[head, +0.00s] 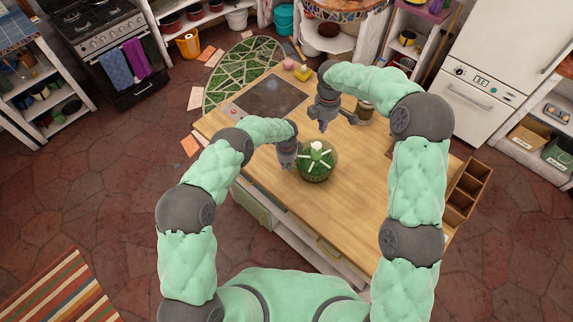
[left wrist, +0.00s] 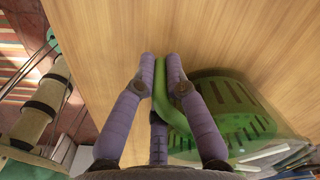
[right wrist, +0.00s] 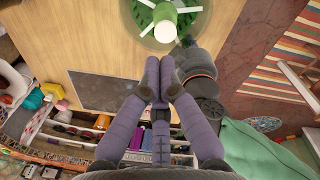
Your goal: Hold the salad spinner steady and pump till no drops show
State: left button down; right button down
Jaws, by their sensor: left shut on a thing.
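The green salad spinner (head: 316,174) stands on the wooden counter, with a see-through bowl, a green spoked top and a white pump knob (head: 316,146). Its slotted green basket (left wrist: 235,110) shows through the clear bowl in the left wrist view. My left gripper (head: 287,163) is at its left side, its fingers shut on the green handle (left wrist: 174,75). My right gripper (head: 323,128) is above and behind the spinner, fingertips together and empty, apart from the knob. The knob also shows in the right wrist view (right wrist: 165,31). Any drops are too small to tell.
A dark hob panel (head: 268,98) lies at the counter's back left. A yellow sponge-like item (head: 303,73) is at the far edge, and a wooden rack (head: 467,190) at the right.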

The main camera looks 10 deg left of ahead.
aim_at(319, 145)
jog(key=shift+a+f+m, duration=0.15)
jog(key=shift+f+m, duration=0.45)
jog(key=shift+f, duration=1.05)
jog(key=shift+a+f+m, duration=0.1)
jog(key=shift+f+m, duration=0.5)
jog(key=shift+f, duration=1.05)
jog(key=shift+f, duration=0.1)
jog(key=shift+f, duration=1.9)
jog(key=shift+r, duration=1.25)
